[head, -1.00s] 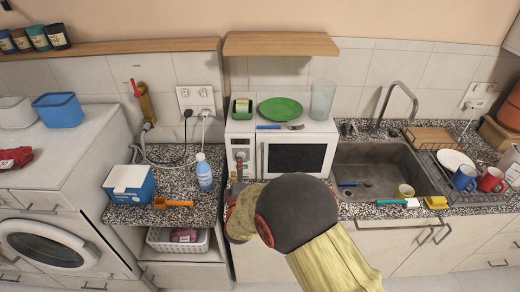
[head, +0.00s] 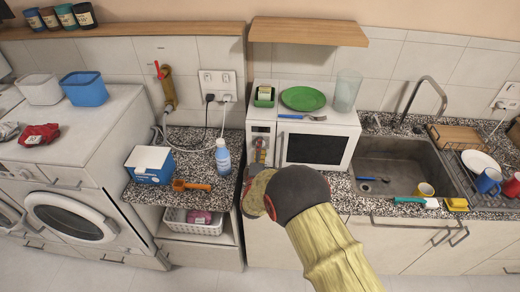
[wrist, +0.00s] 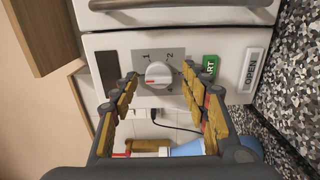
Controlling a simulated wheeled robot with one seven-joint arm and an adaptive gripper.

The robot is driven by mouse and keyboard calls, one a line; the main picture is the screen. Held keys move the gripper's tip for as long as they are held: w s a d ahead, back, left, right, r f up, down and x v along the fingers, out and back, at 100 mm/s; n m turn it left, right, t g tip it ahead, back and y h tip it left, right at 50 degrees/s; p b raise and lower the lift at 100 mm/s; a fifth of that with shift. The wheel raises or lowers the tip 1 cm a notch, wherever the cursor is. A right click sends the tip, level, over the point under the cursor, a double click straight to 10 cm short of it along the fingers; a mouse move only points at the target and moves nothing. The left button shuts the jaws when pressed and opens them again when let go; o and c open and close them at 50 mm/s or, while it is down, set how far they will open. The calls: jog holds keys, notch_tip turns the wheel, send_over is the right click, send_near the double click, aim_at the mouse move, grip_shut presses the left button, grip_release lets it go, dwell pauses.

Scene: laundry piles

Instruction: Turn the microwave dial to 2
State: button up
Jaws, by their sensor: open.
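The white microwave (head: 345,121) stands on the counter, its control panel left of the dark door window. In the wrist view its round white dial (wrist: 158,74) sits on a grey plate marked 1 and 2 along the upper side, with another mark at lower right. A small red mark shows at the dial's lower left. My gripper (wrist: 160,72) is open, its fingers on either side of the dial; I cannot tell if they touch it.
A green START button (wrist: 210,68) and an OPEN button (wrist: 252,69) are beside the dial. A green plate (head: 303,98) and a fork lie on the microwave.

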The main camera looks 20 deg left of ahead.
jog(key=c, duration=0.3)
jog(key=c, duration=0.9)
